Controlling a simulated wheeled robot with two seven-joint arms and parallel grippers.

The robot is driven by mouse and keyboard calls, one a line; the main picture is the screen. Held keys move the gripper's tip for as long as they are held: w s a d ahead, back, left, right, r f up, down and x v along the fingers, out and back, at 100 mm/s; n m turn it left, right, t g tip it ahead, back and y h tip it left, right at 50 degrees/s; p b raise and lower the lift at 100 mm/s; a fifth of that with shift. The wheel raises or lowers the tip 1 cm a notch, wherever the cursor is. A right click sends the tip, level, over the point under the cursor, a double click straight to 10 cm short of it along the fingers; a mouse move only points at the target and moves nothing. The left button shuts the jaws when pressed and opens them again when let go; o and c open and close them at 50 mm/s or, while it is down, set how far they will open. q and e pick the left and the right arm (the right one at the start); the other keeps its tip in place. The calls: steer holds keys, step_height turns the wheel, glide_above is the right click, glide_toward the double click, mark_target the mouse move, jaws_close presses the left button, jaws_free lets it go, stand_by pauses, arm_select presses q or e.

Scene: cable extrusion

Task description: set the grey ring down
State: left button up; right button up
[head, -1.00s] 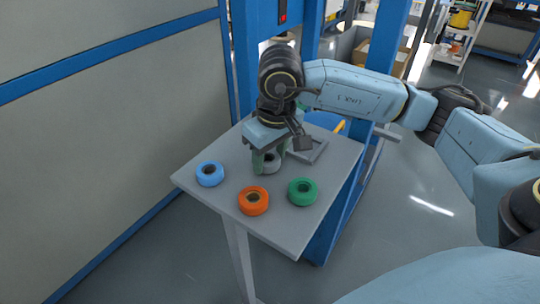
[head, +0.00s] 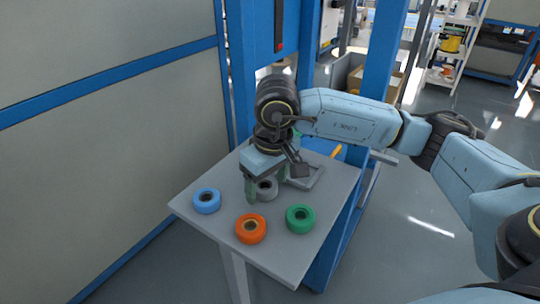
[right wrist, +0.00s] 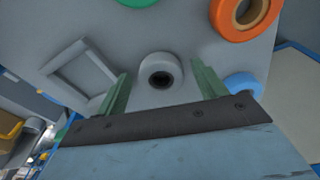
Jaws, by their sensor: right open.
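The grey ring (head: 266,189) sits on the grey table (head: 195,228), behind the orange ring. It also shows in the right wrist view (right wrist: 160,70), lying flat with its dark hole facing the camera. My right gripper (head: 266,188) is above the table with its fingers pointing down. In the right wrist view the green fingers (right wrist: 163,84) are open, one on each side of the grey ring, with a gap on both sides. My left gripper is not in view.
A blue ring (head: 207,201), an orange ring (head: 250,229) and a green ring (head: 300,218) lie in front of and beside the grey ring. A grey square frame (head: 307,176) lies behind to the right. Blue posts stand behind the table.

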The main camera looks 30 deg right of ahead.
mark_target(271, 189)
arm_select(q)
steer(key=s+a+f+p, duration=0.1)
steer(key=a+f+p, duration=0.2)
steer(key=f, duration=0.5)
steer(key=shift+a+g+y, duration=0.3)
arm_select(e)
step_height(271, 189, up, 12)
steer(key=s, duration=0.1)
steer(key=shift+s, duration=0.2)
